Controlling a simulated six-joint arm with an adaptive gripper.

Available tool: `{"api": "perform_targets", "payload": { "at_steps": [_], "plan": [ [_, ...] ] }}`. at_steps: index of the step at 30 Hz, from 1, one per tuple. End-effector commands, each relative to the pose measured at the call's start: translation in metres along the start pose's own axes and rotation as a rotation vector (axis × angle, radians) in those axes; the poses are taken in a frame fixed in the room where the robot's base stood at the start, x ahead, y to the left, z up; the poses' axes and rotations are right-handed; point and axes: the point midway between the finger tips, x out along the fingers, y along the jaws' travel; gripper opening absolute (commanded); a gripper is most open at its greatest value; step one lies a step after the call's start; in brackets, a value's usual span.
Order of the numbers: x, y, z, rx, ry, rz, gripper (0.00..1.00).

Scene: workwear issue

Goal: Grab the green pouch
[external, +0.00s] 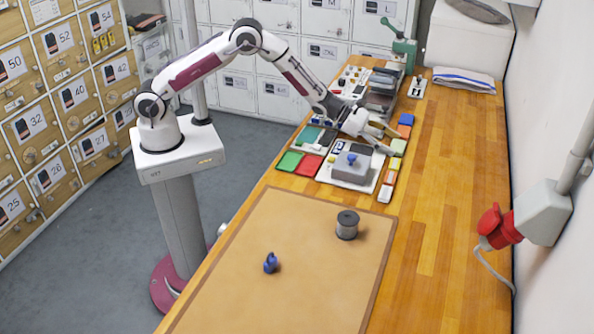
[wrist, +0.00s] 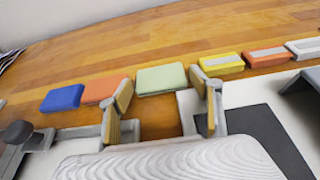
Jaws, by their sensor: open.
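A pale green flat pouch (external: 398,146) lies on the wooden bench, in a row of coloured items along the right side of the pads. It also shows in the wrist view (wrist: 162,78), just beyond and between my fingertips. My gripper (external: 391,140) is open and empty, low over the bench beside the pale green pouch. Its two fingers also show in the wrist view (wrist: 162,97), apart, with bare wood between them. A brighter green flat item (external: 289,161) lies at the bench's left edge beside a red one (external: 307,165). I cannot tell whether the fingers touch the pale pouch.
Blue (wrist: 62,98) and orange (wrist: 102,89) pieces lie left of the pale green pouch; yellow (wrist: 221,65) and red-orange (wrist: 268,56) ones lie right. A grey block (external: 352,166) stands nearby on a white board. The bench's right side is largely clear.

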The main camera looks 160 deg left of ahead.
Motion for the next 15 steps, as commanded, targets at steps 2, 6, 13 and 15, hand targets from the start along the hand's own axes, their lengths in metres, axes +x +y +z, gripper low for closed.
{"api": "perform_targets", "payload": {
  "at_steps": [2,6,13,15],
  "plan": [
    [0.0036,-0.0003,0.0004,0.000,-0.001,0.000,0.64],
    [0.0058,-0.0003,0.0004,0.000,-0.001,0.000,0.64],
    [0.0057,-0.0002,0.0000,0.000,0.000,0.000,0.64],
    [0.0056,-0.0001,-0.0001,0.000,0.000,0.000,0.64]
  ]
}}
